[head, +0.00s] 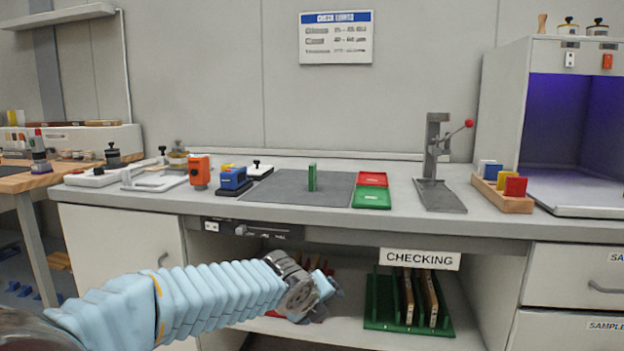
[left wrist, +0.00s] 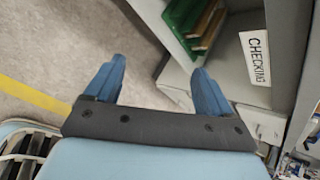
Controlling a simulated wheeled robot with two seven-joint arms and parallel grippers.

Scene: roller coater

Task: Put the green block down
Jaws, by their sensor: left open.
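A green block (head: 312,178) stands upright on the grey mat (head: 270,186) on the bench, with nothing touching its sides. My left gripper (head: 328,290) is below the bench top, in front of the open shelf, well apart from the block. In the left wrist view the left gripper (left wrist: 160,85) shows two blue fingers spread wide with nothing between them. The block is not in the left wrist view. My right gripper is in neither view.
A red tray (head: 373,179) and a green tray (head: 371,198) lie right of the mat. A press (head: 438,165) stands farther right. A blue device (head: 233,178) sits left. The bench's front edge (head: 330,227) overhangs a shelf with a green rack (head: 385,318).

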